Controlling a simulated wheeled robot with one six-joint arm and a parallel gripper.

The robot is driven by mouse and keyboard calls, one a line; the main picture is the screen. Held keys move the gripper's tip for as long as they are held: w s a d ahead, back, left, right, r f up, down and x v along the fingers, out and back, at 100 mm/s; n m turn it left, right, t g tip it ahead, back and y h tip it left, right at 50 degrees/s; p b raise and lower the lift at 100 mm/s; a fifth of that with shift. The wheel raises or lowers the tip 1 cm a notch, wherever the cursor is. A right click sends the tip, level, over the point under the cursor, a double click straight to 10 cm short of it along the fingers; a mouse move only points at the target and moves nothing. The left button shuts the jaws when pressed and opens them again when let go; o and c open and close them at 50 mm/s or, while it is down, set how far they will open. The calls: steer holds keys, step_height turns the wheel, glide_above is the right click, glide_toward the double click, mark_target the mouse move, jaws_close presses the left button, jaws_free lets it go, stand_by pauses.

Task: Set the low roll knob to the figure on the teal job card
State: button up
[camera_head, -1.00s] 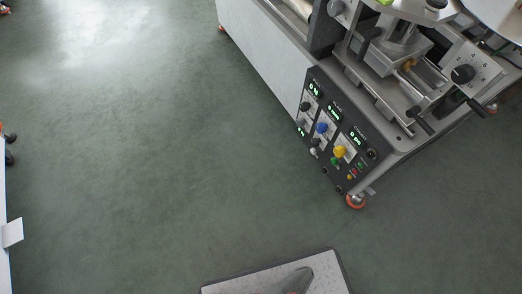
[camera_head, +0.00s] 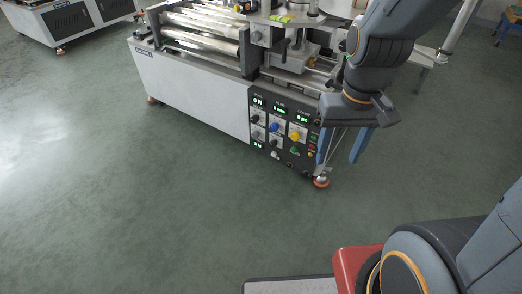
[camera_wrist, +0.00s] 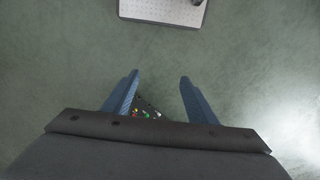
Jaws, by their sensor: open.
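My gripper (camera_head: 340,160) hangs open and empty in front of the right end of a labelling machine (camera_head: 195,88). Its two blue fingers point down, apart, and also show in the wrist view (camera_wrist: 160,80). The machine's dark control panel (camera_head: 266,98) carries black, blue, yellow and pale knobs, with green lit displays above. Labels there are too small to read, so I cannot tell which is the low roll knob. The numbered dial at the machine's right end is now hidden or unclear behind my arm. I make out no teal job card.
The green floor (camera_head: 130,190) in front of the machine is clear. Another machine (camera_head: 80,25) stands at the back left. An orange-ringed foot (camera_head: 321,182) is under the machine's near corner. A blue stand (camera_head: 508,30) is at the far right.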

steer(key=w+a+f+m+t+b, duration=0.1)
steer(key=w+a+f+t+b, duration=0.15)
steer(key=w+f+b, duration=0.65)
steer(key=w+a+f+m+t+b, duration=0.1)
steer(key=w+a+f+t+b, duration=0.15)
steer(key=w+f+b, duration=0.65)
steer(key=w+a+f+m+t+b, duration=0.15)
steer(key=w+f+t+b, duration=0.25)
steer(key=w+f, duration=0.55)
steer(key=m+t+h+b, duration=0.1)
steer(key=t+h+b, duration=0.25)
steer(key=b, duration=0.75)
glide_toward(294, 138)
steer(key=a+r, duration=0.5)
step_height(294, 138, down, 9)
steer(key=w+d+m+t+h+b, duration=0.25)
steer(key=h+b, duration=0.45)
steer(key=b, duration=0.6)
steer(key=shift+g, duration=0.3)
steer(key=shift+b+x, duration=1.75)
steer(key=shift+x, duration=1.85)
